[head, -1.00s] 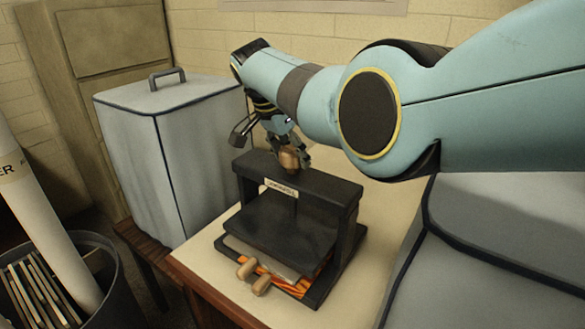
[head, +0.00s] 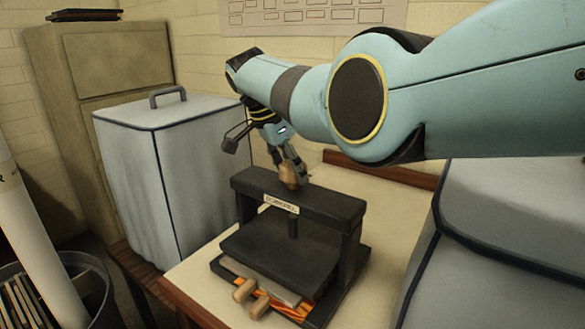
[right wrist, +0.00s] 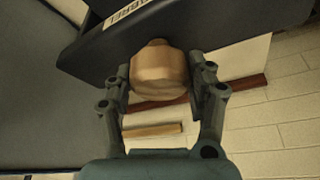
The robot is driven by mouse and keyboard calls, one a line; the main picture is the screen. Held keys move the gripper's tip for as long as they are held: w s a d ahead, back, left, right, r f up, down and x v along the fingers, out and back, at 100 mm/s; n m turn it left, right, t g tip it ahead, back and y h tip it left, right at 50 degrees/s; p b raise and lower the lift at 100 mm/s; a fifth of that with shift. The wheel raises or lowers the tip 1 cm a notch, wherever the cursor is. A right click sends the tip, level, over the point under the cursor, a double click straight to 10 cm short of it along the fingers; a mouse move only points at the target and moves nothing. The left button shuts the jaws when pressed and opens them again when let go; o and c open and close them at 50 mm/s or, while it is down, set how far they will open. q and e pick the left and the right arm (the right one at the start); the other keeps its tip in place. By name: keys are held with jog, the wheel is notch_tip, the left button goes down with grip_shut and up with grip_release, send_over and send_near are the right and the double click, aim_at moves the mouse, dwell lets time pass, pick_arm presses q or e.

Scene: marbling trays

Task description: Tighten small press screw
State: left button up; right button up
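The small dark press (head: 320,208) stands on the pale table, with a label on its crossbeam. Its upper plate (head: 275,245) lies over a light block and orange patterned sheets. The screw shaft (head: 293,224) shows below the beam, and its wooden knob (head: 289,176) sits on top. My right gripper (head: 287,168) reaches down to the knob. In the right wrist view the fingers (right wrist: 164,82) lie along both sides of the knob (right wrist: 158,72) and seem to touch it. My left gripper is not in view.
A grey covered box (head: 165,160) stands left, another grey covered thing (head: 500,235) right. A bin (head: 75,290) holds a white tube (head: 38,235). Bare table (head: 385,215) lies right of the press.

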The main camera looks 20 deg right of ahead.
jog(key=o, duration=0.5)
jog(key=shift+c, duration=0.2)
jog(key=v, duration=1.2)
